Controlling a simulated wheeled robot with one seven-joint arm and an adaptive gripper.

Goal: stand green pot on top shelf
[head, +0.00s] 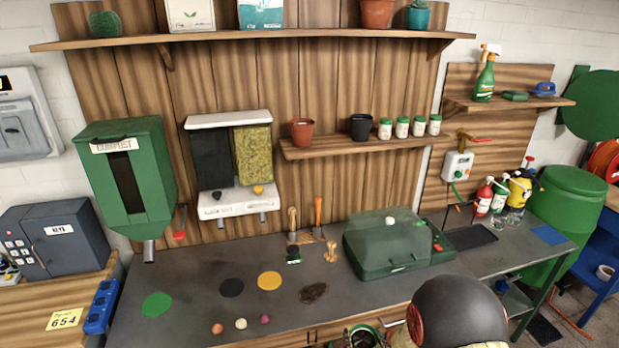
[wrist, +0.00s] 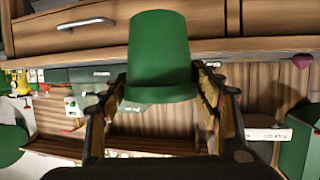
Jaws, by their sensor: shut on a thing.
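The green pot (wrist: 160,52) is between the two fingers of my gripper (wrist: 162,95) in the wrist view, with its rim band toward the palm. The fingers are shut on it from both sides. In the head view my gripper is at the bottom edge, mostly cut off and partly behind my dark arm link, in front of the bench and well below the shelves. The top shelf (head: 255,40) is a long wooden board high on the back wall.
Clear stretches lie between cactus and bags, and between bags and terracotta pot. The lower shelf (head: 350,147) holds pots and jars.

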